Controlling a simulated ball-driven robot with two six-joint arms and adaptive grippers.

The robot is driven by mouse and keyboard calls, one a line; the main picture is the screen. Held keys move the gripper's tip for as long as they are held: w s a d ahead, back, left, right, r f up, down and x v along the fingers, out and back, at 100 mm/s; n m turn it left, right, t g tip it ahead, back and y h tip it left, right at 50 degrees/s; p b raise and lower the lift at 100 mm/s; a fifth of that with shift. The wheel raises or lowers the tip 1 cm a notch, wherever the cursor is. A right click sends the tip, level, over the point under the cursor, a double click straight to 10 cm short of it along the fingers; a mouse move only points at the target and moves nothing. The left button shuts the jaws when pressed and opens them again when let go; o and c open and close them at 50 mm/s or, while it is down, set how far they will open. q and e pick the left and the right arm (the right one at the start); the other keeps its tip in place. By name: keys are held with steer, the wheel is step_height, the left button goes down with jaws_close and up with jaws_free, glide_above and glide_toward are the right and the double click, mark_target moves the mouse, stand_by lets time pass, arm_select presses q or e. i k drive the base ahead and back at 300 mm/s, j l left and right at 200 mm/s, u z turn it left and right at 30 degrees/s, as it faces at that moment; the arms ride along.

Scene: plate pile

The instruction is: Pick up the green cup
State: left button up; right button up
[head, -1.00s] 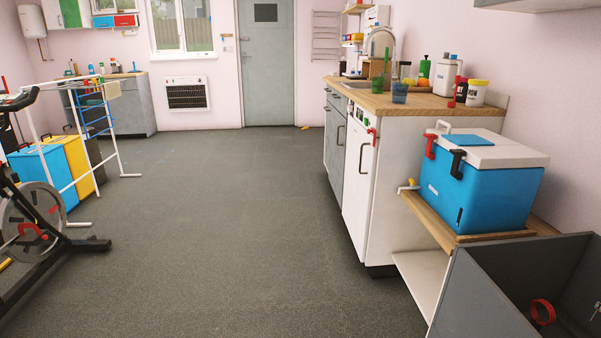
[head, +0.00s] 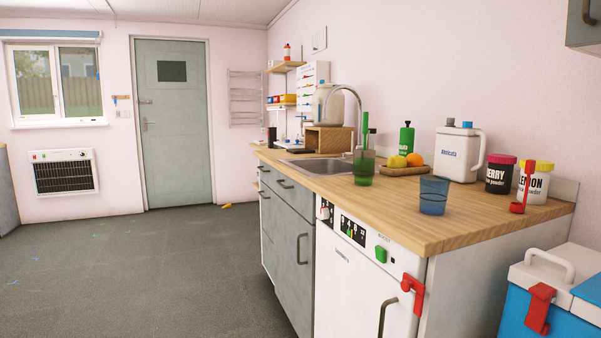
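A translucent green cup (head: 364,168) stands upright on the wooden counter (head: 460,217), near the sink's right side, in the head view. A translucent blue cup (head: 433,196) stands closer to me, to the right of the green cup. Neither of my grippers is in view.
Behind the cups are a tray with fruit (head: 404,167), a green bottle (head: 407,138), a white jug (head: 457,153) and two powder tubs (head: 500,174). A blue cooler (head: 557,295) stands at lower right.

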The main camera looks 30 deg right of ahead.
mark_target(363, 167)
steer(key=i+z, duration=0.15)
steer(key=i, duration=0.3)
steer(key=i+j+z, duration=0.2)
steer(key=i, duration=0.25)
steer(key=i+j+z, duration=0.15)
steer(key=i, duration=0.3)
